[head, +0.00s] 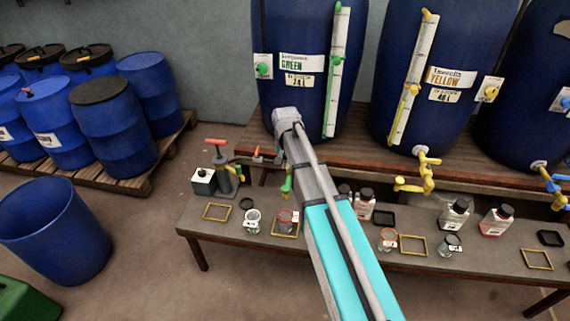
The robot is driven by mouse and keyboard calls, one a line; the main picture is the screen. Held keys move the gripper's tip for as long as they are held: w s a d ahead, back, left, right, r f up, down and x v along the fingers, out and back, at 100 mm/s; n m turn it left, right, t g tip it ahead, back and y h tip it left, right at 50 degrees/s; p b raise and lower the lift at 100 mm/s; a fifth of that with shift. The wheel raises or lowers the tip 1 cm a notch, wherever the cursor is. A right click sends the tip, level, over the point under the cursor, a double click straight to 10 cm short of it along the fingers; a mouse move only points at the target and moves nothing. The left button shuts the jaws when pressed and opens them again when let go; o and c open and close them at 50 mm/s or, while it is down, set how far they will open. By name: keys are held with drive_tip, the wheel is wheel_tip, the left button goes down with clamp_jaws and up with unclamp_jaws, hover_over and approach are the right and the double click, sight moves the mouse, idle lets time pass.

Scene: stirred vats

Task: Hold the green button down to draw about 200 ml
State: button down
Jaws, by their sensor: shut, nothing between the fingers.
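The blue vat labelled GREEN (300,40) stands on the raised bench. A round green button (263,69) sits on a white plate at its left side. A green tap (286,186) hangs below the vat, partly hidden by my arm. Under it, a small glass vessel (286,218) stands at a yellow frame; another (253,221) stands just left. My arm reaches up to the vat's lower front, below and right of the button. My gripper cannot be made out beyond the arm.
The vat labelled YELLOW (445,30) and another blue vat stand to the right. The low table (330,255) holds bottles, glass vessels and yellow frames. A red-handled device (222,165) stands at its left end. Blue drums (110,120) fill a pallet; an open drum (55,235) stands front left.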

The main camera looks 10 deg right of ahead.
sight(285, 188)
drive_tip(key=shift+f+b, duration=4.8)
drive_tip(key=shift+f, duration=0.3)
drive_tip(key=shift+f+b, duration=1.05)
drive_tip(key=shift+b, duration=0.05)
drive_tip(key=shift+s+f, duration=0.15)
drive_tip(key=shift+s, duration=0.2)
drive_tip(key=shift+w+r+p, duration=0.2)
drive_tip(key=shift+r+p, duration=0.7)
drive_tip(key=shift+r, duration=0.05)
wheel_tip(285, 188, up, 12)
drive_tip(key=p, duration=1.2)
drive_tip(key=shift+r, duration=0.15)
